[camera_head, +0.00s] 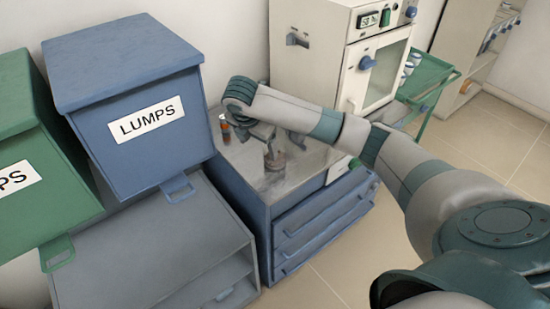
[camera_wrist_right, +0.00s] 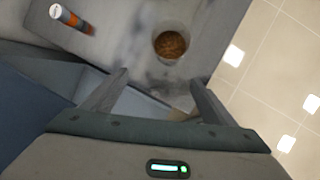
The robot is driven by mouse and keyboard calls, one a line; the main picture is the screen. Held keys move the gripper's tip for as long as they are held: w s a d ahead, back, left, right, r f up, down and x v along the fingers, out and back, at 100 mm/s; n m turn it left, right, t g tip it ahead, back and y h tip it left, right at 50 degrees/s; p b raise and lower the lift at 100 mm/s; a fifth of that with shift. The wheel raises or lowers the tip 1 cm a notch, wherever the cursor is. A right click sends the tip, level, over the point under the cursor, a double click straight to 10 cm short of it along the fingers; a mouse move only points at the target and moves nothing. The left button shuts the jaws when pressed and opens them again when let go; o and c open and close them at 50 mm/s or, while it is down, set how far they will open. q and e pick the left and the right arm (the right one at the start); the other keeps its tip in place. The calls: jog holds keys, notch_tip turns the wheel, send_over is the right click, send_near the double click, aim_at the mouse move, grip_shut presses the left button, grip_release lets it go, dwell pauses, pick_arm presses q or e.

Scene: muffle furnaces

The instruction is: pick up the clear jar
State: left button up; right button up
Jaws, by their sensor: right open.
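The clear jar (camera_wrist_right: 172,44) stands on the grey top of the blue drawer cabinet and holds something brown. It also shows in the head view (camera_head: 275,162), small and partly hidden by my right gripper. My right gripper (camera_wrist_right: 159,78) is open, its two fingers apart with nothing between them. In the wrist view the jar lies beyond the fingertips, a little right of their middle. In the head view my right gripper (camera_head: 267,140) hangs over the cabinet top close to the jar; I cannot tell whether they touch. My left gripper is not in view.
An orange and white vial (camera_head: 224,128) stands on the cabinet top (camera_head: 240,160), left of the jar. A blue LUMPS bin (camera_head: 150,150) rises at the left, beside a green bin (camera_head: 20,150). A white furnace (camera_head: 310,60) stands behind. Open floor (camera_head: 350,260) lies at the right.

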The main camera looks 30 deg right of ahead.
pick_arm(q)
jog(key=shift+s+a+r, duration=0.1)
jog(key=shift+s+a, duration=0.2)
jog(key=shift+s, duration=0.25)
pick_arm(e)
jog(key=d+r, duration=0.3)
jog(key=r, duration=0.2)
jog(key=shift+d+r+n+g+h, duration=0.25)
jog(key=shift+d+n+g+h, duration=0.05)
jog(key=shift+d+n+h, duration=0.1)
jog(key=shift+w+f, duration=0.1)
jog(key=shift+f, duration=0.05)
jog(key=p+x, duration=0.3)
jog(key=x, duration=0.8)
jog(key=shift+p, duration=0.3)
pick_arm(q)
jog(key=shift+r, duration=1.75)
pick_arm(e)
jog(key=shift+w+d+f, duration=0.15)
jog(key=shift+d+f, duration=0.05)
jog(key=shift+f, duration=0.25)
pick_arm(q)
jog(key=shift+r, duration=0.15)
